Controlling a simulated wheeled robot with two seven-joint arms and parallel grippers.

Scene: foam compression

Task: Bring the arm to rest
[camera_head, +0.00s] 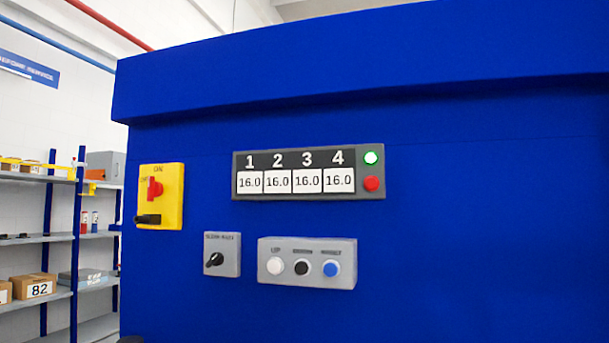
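A large blue machine (480,230) fills most of the head view. On its face is a grey display panel (308,173) with columns 1 to 4, each reading 16.0. Its green light (371,158) is bright, above a red button (371,184). Below are a grey box (306,262) with white, black and blue buttons, and a small grey box with a black knob (215,259). A yellow switch box (160,196) with a red handle is at the left. Neither gripper shows. A small dark shape at the bottom edge cannot be identified.
Shelves (60,238) with blue posts stand at the left, beyond the machine's edge. They hold cardboard boxes, one marked 82 (34,287), and other small items. The machine's front blocks the view to the right. Nothing stands in front of its panels.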

